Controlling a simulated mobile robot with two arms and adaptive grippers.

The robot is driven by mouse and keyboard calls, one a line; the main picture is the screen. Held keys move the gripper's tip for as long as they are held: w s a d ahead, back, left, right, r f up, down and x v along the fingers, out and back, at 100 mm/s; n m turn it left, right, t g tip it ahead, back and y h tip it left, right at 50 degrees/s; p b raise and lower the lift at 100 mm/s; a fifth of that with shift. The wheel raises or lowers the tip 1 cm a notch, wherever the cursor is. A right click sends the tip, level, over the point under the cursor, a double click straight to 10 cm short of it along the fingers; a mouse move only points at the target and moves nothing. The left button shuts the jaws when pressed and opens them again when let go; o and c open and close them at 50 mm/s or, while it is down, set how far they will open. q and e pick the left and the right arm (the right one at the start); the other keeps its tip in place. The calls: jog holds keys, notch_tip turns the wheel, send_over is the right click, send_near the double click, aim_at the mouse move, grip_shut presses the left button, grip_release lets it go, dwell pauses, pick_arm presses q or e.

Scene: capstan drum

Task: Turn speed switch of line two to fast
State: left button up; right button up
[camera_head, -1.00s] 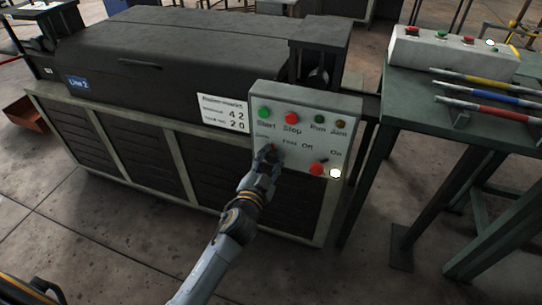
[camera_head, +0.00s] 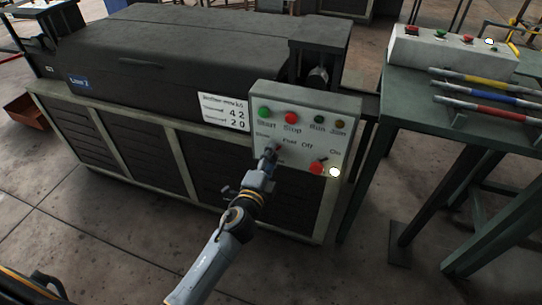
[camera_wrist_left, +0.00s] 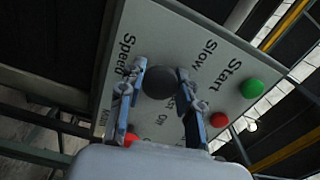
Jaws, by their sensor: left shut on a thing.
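The grey control panel (camera_head: 335,108) of line two stands upright at the front right of the machine. Its speed switch is a dark round knob (camera_wrist_left: 159,85) between the Slow and Fast labels. My left gripper (camera_head: 268,153) is at this knob, shut on it, with one finger on each side in the left wrist view (camera_wrist_left: 162,74). In the head view the gripper hides most of the knob. My right gripper is not in view.
The green Start button (camera_head: 264,112) and red Stop button (camera_head: 292,118) sit above the switch. A red Off/On switch (camera_head: 316,168) and a lit white lamp (camera_head: 334,172) are at lower right. A green table (camera_head: 400,100) with coloured bars stands to the right.

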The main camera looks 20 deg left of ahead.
pick_arm(q)
jog(key=shift+m, duration=0.6)
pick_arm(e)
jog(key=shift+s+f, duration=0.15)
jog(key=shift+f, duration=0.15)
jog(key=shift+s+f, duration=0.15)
pick_arm(q)
jog(key=o, duration=1.2)
jog(key=shift+c, duration=0.2)
jog(key=shift+s, duration=0.15)
jog(key=s, duration=1.1)
jog(key=shift+s+a, duration=0.2)
jog(key=shift+s, duration=0.2)
jog(key=shift+f, duration=0.15)
